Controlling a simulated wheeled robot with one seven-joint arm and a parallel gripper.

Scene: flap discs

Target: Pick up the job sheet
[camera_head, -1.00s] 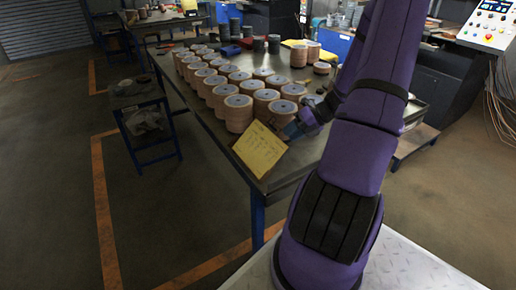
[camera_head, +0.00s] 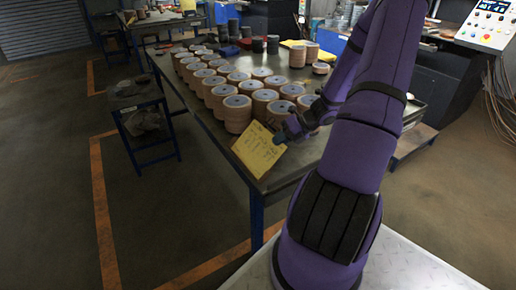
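The job sheet (camera_head: 256,152) is a yellow sheet with handwriting, at the near corner of the workbench (camera_head: 290,172). It lies in front of the rows of flap discs (camera_head: 238,112). A thin brownish edge shows along its lower left side. My gripper (camera_head: 280,137) is at the sheet's upper right edge, and its tips overlap the sheet in the picture. The fingers are small and dark here. I cannot tell whether they are open, or shut on the sheet's edge.
Stacked flap discs stand in rows close behind the sheet and my gripper. Several taller stacks (camera_head: 298,55) are farther back. A small blue-legged stand (camera_head: 140,95) is left of the bench. The floor in front of the bench is clear.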

